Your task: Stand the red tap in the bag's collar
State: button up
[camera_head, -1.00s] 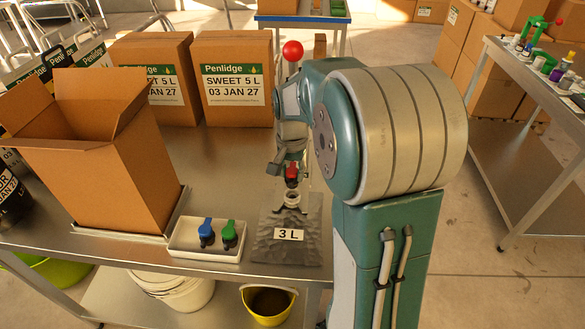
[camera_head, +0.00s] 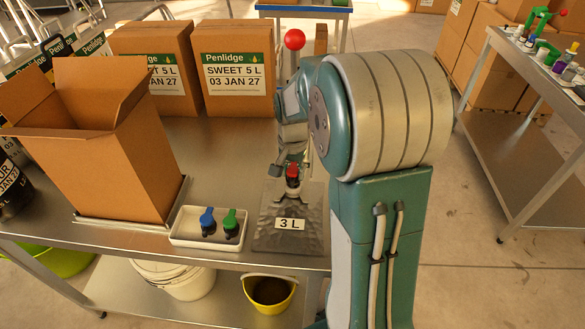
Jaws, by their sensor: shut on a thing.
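The red tap (camera_head: 292,177) is upright, in the grip of my gripper (camera_head: 291,168). The grey bag (camera_head: 270,229), labelled 3 L, lies on the steel table with its pale collar (camera_head: 292,195) facing up. The tap is right over the collar, and its lower end meets the collar's top in this view. I cannot tell whether it is inside the collar or only touching it. My gripper's fingers are small here and partly hidden by my arm.
A white tray (camera_head: 185,241) left of the bag holds a blue tap (camera_head: 207,220) and a green tap (camera_head: 230,222). An open carton (camera_head: 125,170) stands farther left. Two Penlidge boxes (camera_head: 233,72) and a red ball-topped lever (camera_head: 294,40) stand behind. A yellow bucket (camera_head: 270,309) is below the table.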

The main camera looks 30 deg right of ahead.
jog(key=shift+f, duration=0.3)
dwell(0.5)
jog(key=o, duration=0.9)
notch_tip(320, 180, up, 7)
jog(key=shift+r, duration=0.2)
jog(key=s+a+r+n+t, duration=0.2)
jog(key=s+a+n, duration=0.1)
jog(key=s, duration=0.3)
jog(key=s+a+r+n+t, duration=0.1)
jog(key=s+a+r+n, duration=0.1)
jog(key=s+a, duration=0.3)
jog(key=s+a+r+n+t, duration=0.2)
jog(key=s+a+r+n, duration=0.1)
jog(key=s, duration=0.5)
jog(key=shift+a+r+n+t, duration=0.1)
jog(key=shift+a+n+t, duration=0.2)
jog(key=shift+a+n, duration=0.55)
